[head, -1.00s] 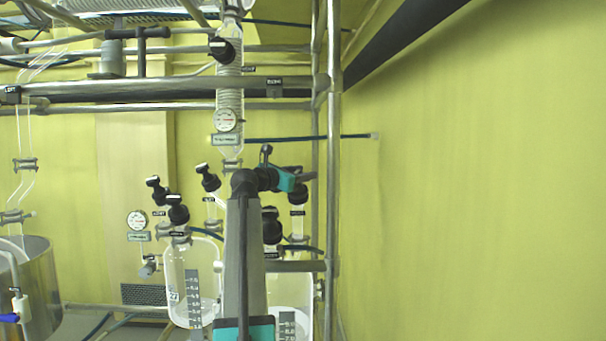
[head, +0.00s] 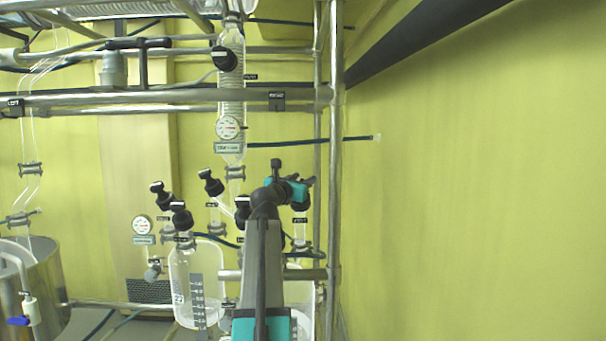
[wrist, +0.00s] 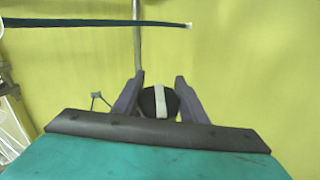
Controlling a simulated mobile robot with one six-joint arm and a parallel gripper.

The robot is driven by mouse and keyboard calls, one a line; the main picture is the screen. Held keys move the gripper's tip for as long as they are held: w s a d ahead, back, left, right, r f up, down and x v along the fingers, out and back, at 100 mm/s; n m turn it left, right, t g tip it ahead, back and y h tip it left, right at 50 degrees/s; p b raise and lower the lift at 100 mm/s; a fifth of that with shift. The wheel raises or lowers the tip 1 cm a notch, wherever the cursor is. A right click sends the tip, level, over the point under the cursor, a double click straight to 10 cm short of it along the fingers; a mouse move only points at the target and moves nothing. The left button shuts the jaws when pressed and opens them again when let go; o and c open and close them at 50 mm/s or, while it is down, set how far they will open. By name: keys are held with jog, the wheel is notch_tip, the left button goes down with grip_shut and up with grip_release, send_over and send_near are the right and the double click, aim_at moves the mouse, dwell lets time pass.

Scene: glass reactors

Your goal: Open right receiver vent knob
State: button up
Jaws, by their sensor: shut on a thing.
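In the wrist view, a round black knob (wrist: 158,103) with a white bar across its face sits between the two fingers of my gripper (wrist: 159,90). The fingers are shut on its sides, and the white bar is nearly upright with a slight tilt. In the head view, my gripper (head: 308,182) is at the upper right of the right receiver (head: 305,312). A black fitting (head: 300,206) shows just below the gripper, above the receiver's neck. My arm hides much of the right receiver, and the held knob's face is hidden in the head view.
The left receiver (head: 195,290) stands left of my arm with black knobs (head: 181,218) above it. Another black knob (head: 242,207) is close beside my arm. A steel upright (head: 335,180) stands just right of the gripper. The yellow wall beyond is bare.

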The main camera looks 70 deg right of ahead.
jog(key=shift+w+r+n+t+p, duration=0.15)
jog(key=shift+n+t+p, duration=0.5)
jog(key=shift+p, duration=0.7)
jog(key=shift+w+r+n+t+p, duration=0.15)
jog(key=shift+n+t+p, duration=0.5)
jog(key=shift+p, duration=0.7)
jog(key=shift+w+f+n+t+p, duration=0.1)
jog(key=shift+f+n+t+p, duration=0.1)
jog(key=shift+n+t+p, duration=0.75)
jog(key=shift+m, duration=0.35)
jog(key=o, duration=1.1)
jog(key=shift+c, duration=0.2)
jog(key=s+a+f+b, duration=0.1)
jog(key=s+a+b, duration=0.1)
jog(key=a, duration=1.1)
jog(key=shift+a+b, duration=0.3)
jog(key=shift+b, duration=0.45)
